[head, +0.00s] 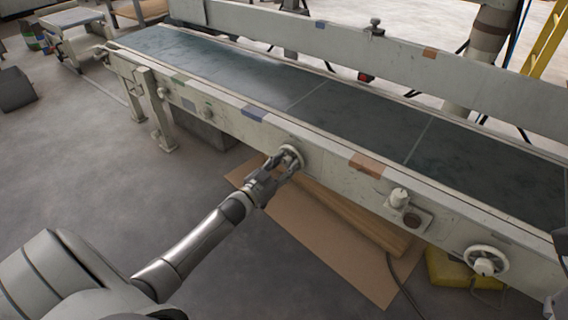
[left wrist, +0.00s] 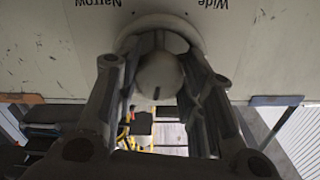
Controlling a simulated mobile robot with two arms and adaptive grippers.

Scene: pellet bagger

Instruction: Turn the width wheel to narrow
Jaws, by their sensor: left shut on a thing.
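The width wheel (head: 290,156) is a pale round wheel on the near side wall of the conveyor. My left gripper (head: 281,166) is at the wheel, with its fingers shut on it. In the left wrist view, the wheel's round hub (left wrist: 160,75) sits between the two fingers of the gripper (left wrist: 162,90). The labels "Narrow" and "Wide" (left wrist: 212,4) show upside down on the panel above the wheel there. My right gripper is not in view.
The conveyor's dark belt (head: 330,105) runs behind the side wall. A second handwheel (head: 485,261) and a pale knob (head: 398,197) are on the same wall to the right. Cardboard (head: 325,245), a wooden plank (head: 350,218) and a yellow object (head: 450,270) lie below. The grey floor at left is mostly clear.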

